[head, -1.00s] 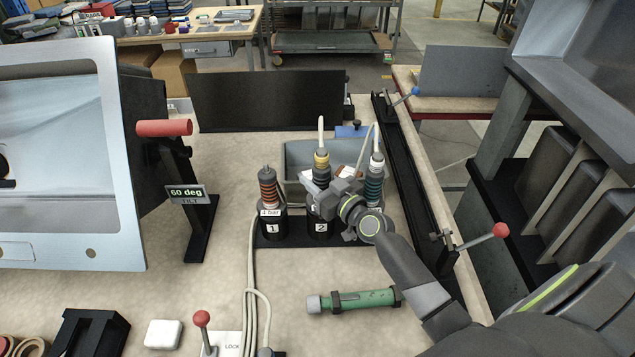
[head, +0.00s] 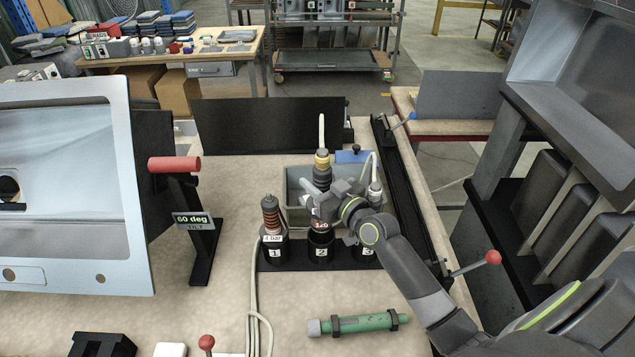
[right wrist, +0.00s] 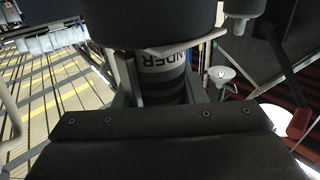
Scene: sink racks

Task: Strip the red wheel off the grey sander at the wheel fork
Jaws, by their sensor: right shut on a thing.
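The grey sander (head: 322,178) stands upright at holder 2, with a yellow collar and a white cable at its top. My right gripper (head: 325,198) is shut around its body. In the right wrist view its grey barrel (right wrist: 165,80), lettered "NDER" upside down, sits between the jaws. Under the gripper a dark red band marked "120" (head: 321,226), perhaps the red wheel, shows just above the holder (head: 320,248). I cannot tell whether it still touches the holder. I cannot make out the wheel fork for sure; a black notched block (head: 103,345) is cut off at the bottom left. My left gripper is out of view.
A tool with orange coils (head: 271,213) stands in holder 1, another tool (head: 375,190) in holder 3. A grey bin (head: 295,180) is behind. A green cylinder (head: 365,322) lies in front. The tilted sink panel (head: 130,215) and red handle (head: 174,163) stand left.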

